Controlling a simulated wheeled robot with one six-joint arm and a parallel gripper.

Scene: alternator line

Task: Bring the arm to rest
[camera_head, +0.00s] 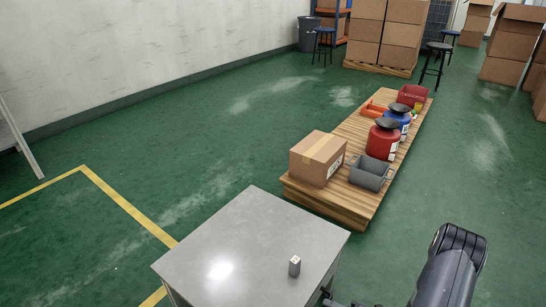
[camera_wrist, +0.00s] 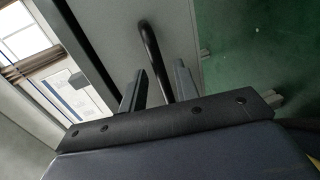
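My gripper (camera_wrist: 160,68) shows in the wrist view with its two fingers apart. Nothing is held between them. A black curved bar passes behind the gap, and I cannot tell how far off it is. In the head view, part of my arm shows at the lower right, beside the grey table (camera_head: 235,235). The gripper cannot be made out there. A small grey block (camera_head: 294,266) stands on the table near its right front edge.
A low wooden platform (camera_head: 333,205) behind the table bears a cardboard box (camera_head: 317,158), a grey bin (camera_head: 370,174), red and blue containers and a red bin. Stools and stacked boxes stand at the back. Green floor is free on the left and right.

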